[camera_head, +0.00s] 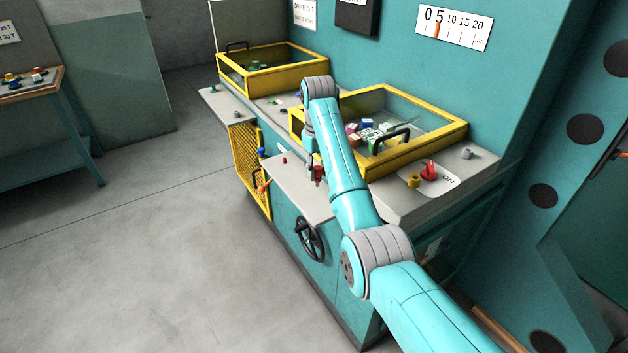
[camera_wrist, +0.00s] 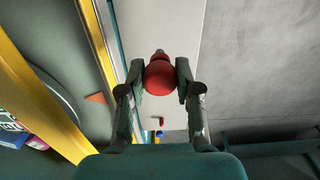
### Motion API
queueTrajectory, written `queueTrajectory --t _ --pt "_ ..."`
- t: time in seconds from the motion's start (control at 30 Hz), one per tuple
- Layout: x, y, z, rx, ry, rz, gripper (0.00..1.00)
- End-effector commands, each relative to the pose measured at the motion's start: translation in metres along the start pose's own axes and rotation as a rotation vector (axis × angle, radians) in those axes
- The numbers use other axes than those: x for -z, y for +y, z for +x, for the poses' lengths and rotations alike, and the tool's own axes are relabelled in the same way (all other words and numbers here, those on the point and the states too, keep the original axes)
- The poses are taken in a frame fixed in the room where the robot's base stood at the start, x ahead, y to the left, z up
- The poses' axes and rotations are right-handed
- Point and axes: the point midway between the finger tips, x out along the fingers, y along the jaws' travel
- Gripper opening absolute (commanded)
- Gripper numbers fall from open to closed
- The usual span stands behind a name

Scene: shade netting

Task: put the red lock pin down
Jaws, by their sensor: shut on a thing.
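The red lock pin (camera_wrist: 159,78) has a round red head and is held between the two fingers of my gripper (camera_wrist: 160,88) in the wrist view. My gripper is shut on it. In the head view the red pin (camera_head: 319,175) shows at the end of my arm, over the grey side shelf (camera_head: 297,194) on the front of the teal machine. I cannot tell whether the pin touches the shelf. My arm hides part of the shelf and machine top behind it.
A small red peg (camera_head: 284,159) stands on the shelf, left of my gripper. A blue-topped part (camera_head: 261,152) is by the yellow mesh guard (camera_head: 246,160). A yellow-framed box (camera_head: 418,153) holding coloured blocks is close behind. A black handwheel (camera_head: 309,239) is below.

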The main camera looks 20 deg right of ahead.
Motion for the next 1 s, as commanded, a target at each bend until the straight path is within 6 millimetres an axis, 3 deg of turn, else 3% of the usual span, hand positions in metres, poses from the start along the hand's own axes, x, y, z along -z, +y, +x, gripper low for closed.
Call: queueTrajectory --t 0.43,0.83,0.87,0.93,1.0 --pt "-0.007 0.003 0.043 0.000 -0.001 0.000 0.00" --pt "-0.007 0.003 0.049 0.000 0.000 0.000 0.00" --pt "-0.007 0.003 0.049 0.000 0.001 0.000 0.40" --pt "-0.007 0.003 0.049 0.000 0.000 0.000 0.58" --pt "-0.007 0.003 0.049 0.000 0.000 0.000 0.58"
